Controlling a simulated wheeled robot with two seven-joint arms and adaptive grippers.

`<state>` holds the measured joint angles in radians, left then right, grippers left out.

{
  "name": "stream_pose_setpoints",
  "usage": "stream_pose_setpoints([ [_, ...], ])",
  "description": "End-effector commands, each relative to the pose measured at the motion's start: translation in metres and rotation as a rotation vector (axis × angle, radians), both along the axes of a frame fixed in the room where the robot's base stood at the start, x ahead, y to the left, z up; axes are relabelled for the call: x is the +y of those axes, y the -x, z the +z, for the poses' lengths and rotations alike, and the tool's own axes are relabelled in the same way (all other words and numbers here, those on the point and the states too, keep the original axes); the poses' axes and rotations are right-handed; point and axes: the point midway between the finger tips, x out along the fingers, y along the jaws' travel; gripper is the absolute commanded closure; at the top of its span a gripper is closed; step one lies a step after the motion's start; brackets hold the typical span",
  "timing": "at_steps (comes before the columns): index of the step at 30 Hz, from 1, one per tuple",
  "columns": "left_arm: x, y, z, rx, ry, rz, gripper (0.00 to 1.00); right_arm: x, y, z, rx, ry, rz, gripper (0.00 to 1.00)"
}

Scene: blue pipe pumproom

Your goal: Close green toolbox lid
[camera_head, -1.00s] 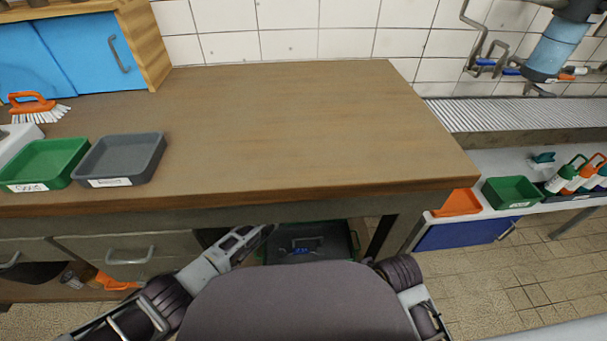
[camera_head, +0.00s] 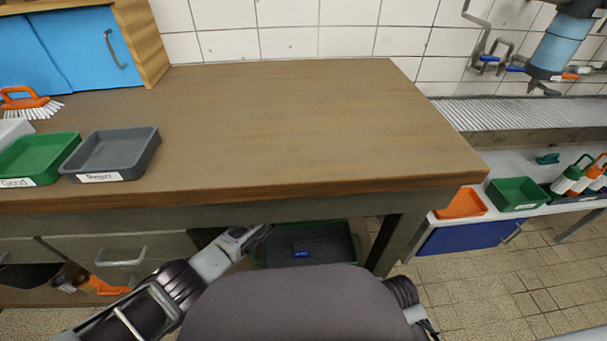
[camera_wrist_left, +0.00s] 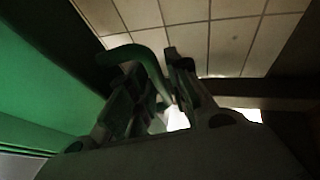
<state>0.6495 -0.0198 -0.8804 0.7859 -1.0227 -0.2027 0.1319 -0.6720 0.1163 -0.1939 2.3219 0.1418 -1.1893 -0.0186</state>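The green toolbox (camera_head: 352,258) sits in the shadow under the table, with its green rim and dark inside showing and a small blue patch in it. In the left wrist view a large green panel (camera_wrist_left: 40,85) fills the left side; I cannot tell which part of the toolbox it is. A curved green handle (camera_wrist_left: 145,58) reaches between the fingers of my left gripper (camera_wrist_left: 153,75). The fingers look apart, with a gap around the handle. My right gripper is out of view.
The wooden table (camera_head: 290,120) overhangs the toolbox, and its leg (camera_head: 396,240) stands to the right. Drawers (camera_head: 120,255) are at left. A green tray (camera_head: 38,158) and a grey tray (camera_head: 115,152) lie on the tabletop, which is otherwise largely clear. Tiled floor is open at right.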

Motion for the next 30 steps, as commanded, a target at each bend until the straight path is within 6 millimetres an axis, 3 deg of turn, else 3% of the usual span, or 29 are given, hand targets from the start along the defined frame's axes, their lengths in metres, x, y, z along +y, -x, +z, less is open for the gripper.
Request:
stream_pose_setpoints([
  [7, 0.0, -0.0001, 0.0004, 0.0, 0.0, 0.0, 0.81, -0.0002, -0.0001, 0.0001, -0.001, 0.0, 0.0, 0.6],
  [12, 0.0, -0.0001, 0.0004, 0.0, 0.0, 0.0, 1.0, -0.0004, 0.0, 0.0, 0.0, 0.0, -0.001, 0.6],
  [30, 0.002, 0.0005, 0.0, -0.007, 0.0, 0.0, 1.0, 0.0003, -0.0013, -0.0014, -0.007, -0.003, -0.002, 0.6],
])
